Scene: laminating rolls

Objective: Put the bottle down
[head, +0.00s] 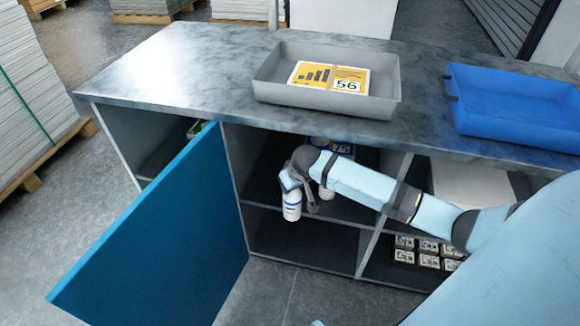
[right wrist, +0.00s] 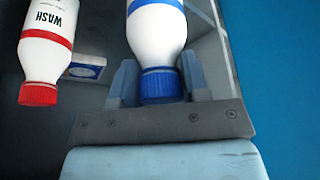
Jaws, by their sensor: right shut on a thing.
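A white bottle with a blue band (head: 291,208) hangs upright from my right gripper (head: 296,187), in front of the cabinet's open compartment. In the right wrist view, the bottle's blue cap (right wrist: 161,86) sits between the two fingers of the right gripper (right wrist: 159,80), which is shut on its cap end. The bottle's far end runs out of that view. A second white bottle with a red cap and the word WASH (right wrist: 45,50) stands beside it, apart from the fingers. My left gripper is not in view.
A blue cabinet door (head: 160,235) stands open at the left. The middle shelf (head: 345,210) has bare room near its front edge. Small boxes (head: 428,247) fill the lower right compartment. On the worktop are a grey tray (head: 385,108) holding a yellow card and a blue tray (head: 520,105).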

